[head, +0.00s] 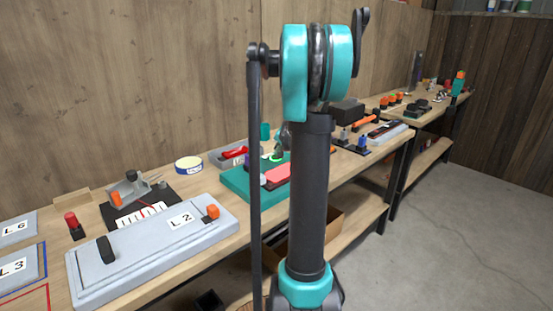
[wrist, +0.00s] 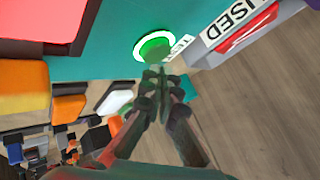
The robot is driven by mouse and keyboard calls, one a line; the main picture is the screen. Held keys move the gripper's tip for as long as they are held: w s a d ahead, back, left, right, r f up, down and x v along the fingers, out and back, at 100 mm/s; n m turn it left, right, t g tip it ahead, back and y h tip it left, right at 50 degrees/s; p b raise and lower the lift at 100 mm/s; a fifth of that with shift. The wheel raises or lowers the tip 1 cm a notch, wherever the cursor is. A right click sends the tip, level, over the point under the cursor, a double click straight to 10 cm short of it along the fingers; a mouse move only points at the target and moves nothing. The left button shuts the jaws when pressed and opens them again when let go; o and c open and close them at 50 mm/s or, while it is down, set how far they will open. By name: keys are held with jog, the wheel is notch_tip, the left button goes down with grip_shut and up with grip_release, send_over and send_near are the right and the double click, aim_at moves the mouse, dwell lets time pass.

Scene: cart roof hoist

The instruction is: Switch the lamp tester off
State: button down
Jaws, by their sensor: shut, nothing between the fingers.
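The lamp tester is a teal box (head: 235,182) on the bench in the head view, partly hidden behind my arm. In the wrist view its teal top (wrist: 90,68) carries a round green button (wrist: 155,47) in a white ring. The green looks bright, as if lit. A partly covered label beside it starts with "TES". My gripper (wrist: 155,76) is shut and empty, its tips just beside the button's lower edge in the picture. I cannot tell whether they touch it. In the head view the gripper (head: 279,148) is mostly hidden by my arm.
A grey tray marked "USED" (wrist: 229,27) with a red item stands close beside the tester. The grey L2 panel (head: 150,250) and a tape roll (head: 188,165) are to the left in the head view.

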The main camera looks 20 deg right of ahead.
dwell(0.5)
jog(key=shift+f, duration=0.4)
jog(key=shift+f, duration=0.3)
dwell(0.4)
jog(key=shift+r, duration=0.75)
jog(key=shift+r, duration=3)
